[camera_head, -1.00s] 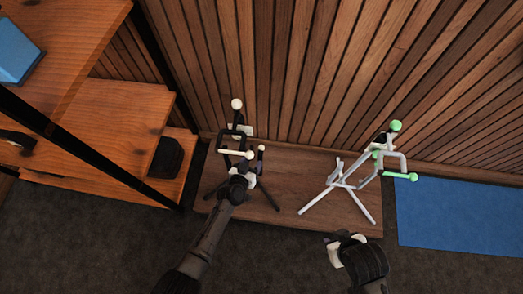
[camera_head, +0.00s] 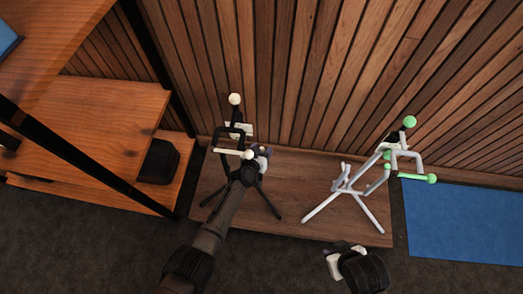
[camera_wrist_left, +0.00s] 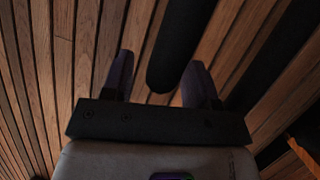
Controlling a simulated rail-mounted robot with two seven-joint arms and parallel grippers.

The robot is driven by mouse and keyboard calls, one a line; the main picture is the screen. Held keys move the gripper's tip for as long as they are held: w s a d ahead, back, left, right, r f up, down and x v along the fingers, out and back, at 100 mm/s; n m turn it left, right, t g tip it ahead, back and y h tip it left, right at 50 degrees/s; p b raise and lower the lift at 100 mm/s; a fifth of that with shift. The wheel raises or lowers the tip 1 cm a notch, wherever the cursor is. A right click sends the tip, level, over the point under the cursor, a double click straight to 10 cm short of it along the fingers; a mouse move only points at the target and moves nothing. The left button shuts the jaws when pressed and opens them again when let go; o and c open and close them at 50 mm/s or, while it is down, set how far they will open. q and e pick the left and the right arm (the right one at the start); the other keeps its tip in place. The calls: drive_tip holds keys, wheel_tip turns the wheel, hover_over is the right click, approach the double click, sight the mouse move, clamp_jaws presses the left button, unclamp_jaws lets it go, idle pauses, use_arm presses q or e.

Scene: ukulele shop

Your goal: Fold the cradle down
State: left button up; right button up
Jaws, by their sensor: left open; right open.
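A black stand (camera_head: 235,136) with cream tips stands on the low wooden platform at left centre. A white-grey stand (camera_head: 345,186) with green tips stands to its right. Which part is the cradle is not certain; each stand has a bent upper frame with padded arms. My left gripper (camera_head: 262,151) is open at the right side of the black stand's upper part; my arm hides some of the stand. In the left wrist view a thick dark rod (camera_wrist_left: 181,45) lies between the open fingers, with no visible grip on it. My right gripper (camera_head: 340,252) is open and empty, in front of the platform.
The wooden platform (camera_head: 300,224) stands against a slatted wood wall (camera_head: 330,75). Wooden shelves (camera_head: 95,120) with a black post are close on the left. A blue mat (camera_head: 465,228) lies at right. Dark floor in front is mostly clear.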

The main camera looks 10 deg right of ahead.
use_arm(q)
clamp_jaws()
idle(0.4)
drive_tip(key=shift+s, duration=0.1)
